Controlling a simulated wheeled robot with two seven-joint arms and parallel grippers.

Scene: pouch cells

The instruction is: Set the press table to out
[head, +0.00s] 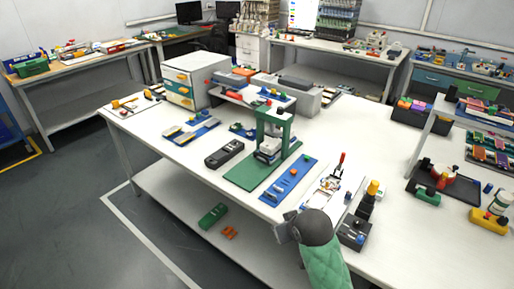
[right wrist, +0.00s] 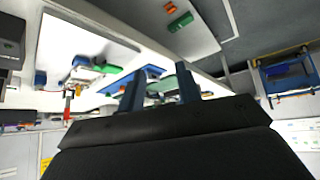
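The green press (head: 272,130) stands on a green base plate (head: 240,177) in the middle of the white workbench. A small grey-white block, which may be the press table (head: 267,155), sits low between its posts; I cannot tell whether it is in or out. My right gripper (head: 284,228) is at the bench's front edge, in front of and below the press, apart from it; its fingers are hard to make out there. In the right wrist view its two fingers (right wrist: 160,90) stand apart with nothing visibly held. My left gripper is not in view.
A blue strip (head: 289,181) with small parts lies right of the press. A black device (head: 224,153) lies left of it. A fixture with a red handle (head: 340,163) and a dark stand with an orange top (head: 370,196) are further right. A lower shelf (head: 178,205) runs below.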

